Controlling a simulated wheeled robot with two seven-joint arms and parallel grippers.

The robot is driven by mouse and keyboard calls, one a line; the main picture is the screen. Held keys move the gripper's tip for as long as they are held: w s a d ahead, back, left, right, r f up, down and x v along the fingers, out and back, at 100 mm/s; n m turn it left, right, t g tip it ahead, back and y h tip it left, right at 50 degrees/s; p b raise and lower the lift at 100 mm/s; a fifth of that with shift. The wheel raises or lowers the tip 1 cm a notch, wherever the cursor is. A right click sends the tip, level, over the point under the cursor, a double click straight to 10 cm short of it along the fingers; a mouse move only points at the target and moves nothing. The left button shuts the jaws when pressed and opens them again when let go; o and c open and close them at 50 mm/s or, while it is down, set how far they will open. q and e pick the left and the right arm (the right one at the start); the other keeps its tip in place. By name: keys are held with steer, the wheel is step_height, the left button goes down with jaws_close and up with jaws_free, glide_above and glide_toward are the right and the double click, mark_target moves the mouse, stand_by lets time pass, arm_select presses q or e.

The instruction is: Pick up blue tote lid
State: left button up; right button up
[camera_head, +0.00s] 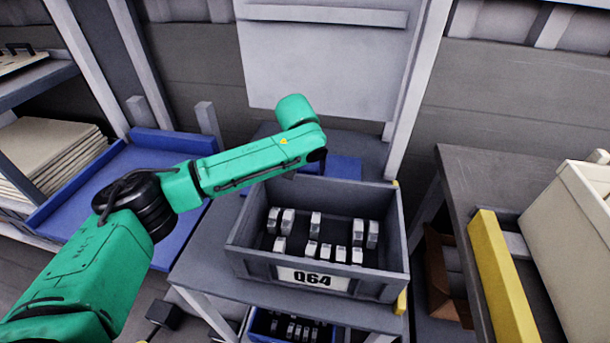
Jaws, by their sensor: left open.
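A blue flat piece (343,167) shows behind the grey crate, partly covered by my left wrist; it may be the blue tote lid, but I cannot tell for sure. A larger blue tray-like surface (125,172) with raised edges lies at the left. My left arm reaches in from the left, with its wrist above the crate's back left corner. The left gripper (317,156) is open, mostly hidden by the wrist, and no object shows in it. My right gripper is not in view.
A grey crate (250,262) labelled Q64 holds several small light parts on a grey stand. A blue tote (262,322) is on the shelf below. A dark table (480,165) at right bears a beige bin (572,235) and a yellow bar (500,280). Stacked boards (45,150) are at left.

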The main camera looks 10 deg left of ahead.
arm_select(q)
steer(key=c, duration=1.3)
